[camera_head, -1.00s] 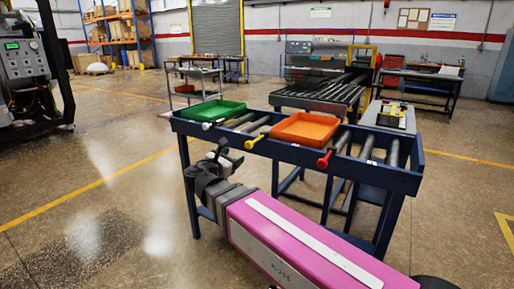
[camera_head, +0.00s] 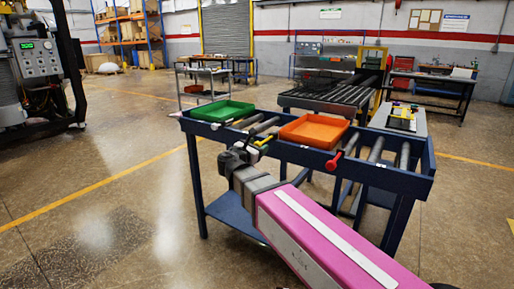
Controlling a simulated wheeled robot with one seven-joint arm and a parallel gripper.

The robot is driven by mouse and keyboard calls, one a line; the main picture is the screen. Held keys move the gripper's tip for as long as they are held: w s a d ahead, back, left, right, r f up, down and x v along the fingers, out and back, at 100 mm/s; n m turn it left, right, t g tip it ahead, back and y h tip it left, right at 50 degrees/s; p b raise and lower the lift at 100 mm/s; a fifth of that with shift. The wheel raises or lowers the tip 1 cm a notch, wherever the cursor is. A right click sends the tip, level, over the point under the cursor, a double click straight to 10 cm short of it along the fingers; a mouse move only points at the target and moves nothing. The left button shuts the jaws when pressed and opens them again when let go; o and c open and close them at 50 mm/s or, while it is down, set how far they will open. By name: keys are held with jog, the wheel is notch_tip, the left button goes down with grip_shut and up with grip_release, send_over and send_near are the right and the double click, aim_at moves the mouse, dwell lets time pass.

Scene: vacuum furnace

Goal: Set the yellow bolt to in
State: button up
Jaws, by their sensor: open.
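The yellow bolt (camera_head: 264,140) sits on the front rail of the dark blue roller table, between the green and orange trays. Its yellow end sticks out from the rail toward me. My gripper (camera_head: 257,147) is at this end, just in front of the rail, with its fingers open. The fingers and the bolt overlap in the picture, so I cannot tell whether they touch. My gripper body hides part of the rail and the area below the bolt.
A red-handled bolt (camera_head: 333,163) is farther right on the same rail, and a white one (camera_head: 216,126) is to the left. A green tray (camera_head: 222,108) and an orange tray (camera_head: 314,141) lie on the rollers. Open floor (camera_head: 120,205) is at the left.

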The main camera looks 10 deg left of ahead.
aim_at(267, 140)
grip_shut()
jog(key=shift+x, duration=3.7)
grip_release()
jog(key=shift+w, duration=0.1)
jog(key=v, duration=1)
jog(key=shift+s, duration=0.4)
